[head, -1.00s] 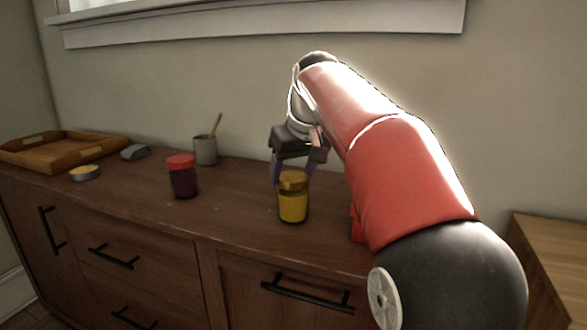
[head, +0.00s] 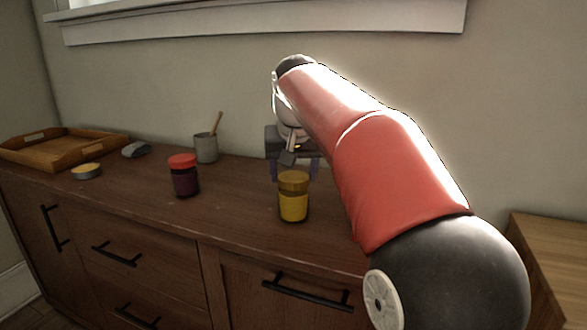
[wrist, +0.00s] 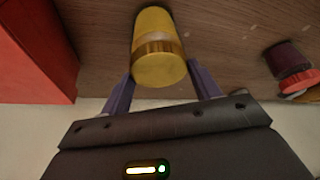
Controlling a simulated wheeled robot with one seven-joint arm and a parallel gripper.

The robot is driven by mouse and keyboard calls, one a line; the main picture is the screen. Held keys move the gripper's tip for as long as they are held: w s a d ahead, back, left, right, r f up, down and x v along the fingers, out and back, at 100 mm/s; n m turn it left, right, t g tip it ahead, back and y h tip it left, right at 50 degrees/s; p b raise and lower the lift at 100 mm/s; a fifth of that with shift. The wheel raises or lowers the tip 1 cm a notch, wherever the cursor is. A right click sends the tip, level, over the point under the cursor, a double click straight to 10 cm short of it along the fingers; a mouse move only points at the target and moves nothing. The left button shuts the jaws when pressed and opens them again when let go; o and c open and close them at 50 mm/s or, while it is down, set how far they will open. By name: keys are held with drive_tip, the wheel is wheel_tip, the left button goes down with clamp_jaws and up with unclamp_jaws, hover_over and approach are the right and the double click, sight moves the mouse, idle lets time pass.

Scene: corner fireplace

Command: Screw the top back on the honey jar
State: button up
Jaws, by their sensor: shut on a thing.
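The honey jar (head: 293,210) stands upright near the front edge of the sideboard, with yellow honey inside. Its gold lid (head: 293,181) sits on its top; whether the threads are fully engaged cannot be told. My gripper (head: 294,172) reaches in from behind the jar, its purple fingers partly hidden by the lid. In the wrist view the jar body (wrist: 152,20) points away, and the gold lid (wrist: 160,70) lies between the two fingers of my gripper (wrist: 162,77), shut on it. A paler band shows between lid and body.
On the sideboard (head: 235,210), left of the honey jar, stand a dark jar with a red lid (head: 184,177), a grey cup (head: 206,150) with a wooden stick, a small round tin (head: 87,171), a grey object (head: 136,150) and a wooden tray (head: 60,150).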

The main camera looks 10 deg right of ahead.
drive_tip(key=shift+f, duration=0.2)
drive_tip(key=shift+m+h, duration=0.6)
drive_tip(key=shift+m, duration=0.9)
drive_tip(key=shift+m+g+h, duration=0.4)
drive_tip(key=shift+m, duration=1.1)
drive_tip(key=m+g+h, duration=0.1)
drive_tip(key=m, duration=0.1)
drive_tip(key=shift+m, duration=0.4)
